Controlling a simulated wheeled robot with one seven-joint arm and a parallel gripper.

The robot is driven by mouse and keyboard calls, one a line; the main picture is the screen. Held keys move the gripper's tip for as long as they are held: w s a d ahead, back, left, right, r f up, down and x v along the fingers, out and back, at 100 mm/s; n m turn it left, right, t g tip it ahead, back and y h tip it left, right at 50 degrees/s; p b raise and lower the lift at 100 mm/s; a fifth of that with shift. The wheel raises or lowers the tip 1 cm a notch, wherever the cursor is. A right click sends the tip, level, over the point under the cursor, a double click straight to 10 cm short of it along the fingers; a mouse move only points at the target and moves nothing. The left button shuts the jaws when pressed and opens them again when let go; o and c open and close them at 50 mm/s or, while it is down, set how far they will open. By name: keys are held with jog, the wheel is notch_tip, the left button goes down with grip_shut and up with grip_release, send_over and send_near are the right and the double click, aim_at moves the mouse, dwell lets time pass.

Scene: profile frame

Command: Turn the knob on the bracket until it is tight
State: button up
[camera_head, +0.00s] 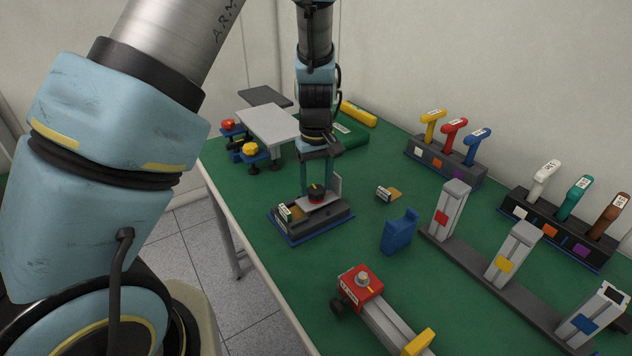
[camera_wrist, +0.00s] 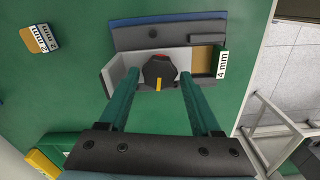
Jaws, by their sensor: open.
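The bracket (camera_head: 333,193) is a light grey angled plate on a dark base with a blue edge, and it also shows in the wrist view (camera_wrist: 115,72). The knob (camera_head: 316,193) is black with a yellow mark and a bit of red beneath it. In the wrist view the knob (camera_wrist: 158,68) has its yellow mark pointing toward my gripper's palm. My gripper (camera_head: 315,181) points down over the bracket. In the wrist view its teal fingers (camera_wrist: 159,78) are apart, one on each side of the knob, with gaps visible. I cannot tell their exact height against the knob.
A "4 mm" block (camera_wrist: 221,64) sits at one end of the base. A blue block (camera_head: 399,232) and a small tagged piece (camera_head: 385,194) lie to the right. A red-ended profile (camera_head: 360,283) is in front. Grey posts (camera_head: 450,210) and handle racks (camera_head: 445,160) stand further right.

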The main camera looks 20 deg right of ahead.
jog(key=shift+f, duration=0.25)
grip_shut()
dwell(0.4)
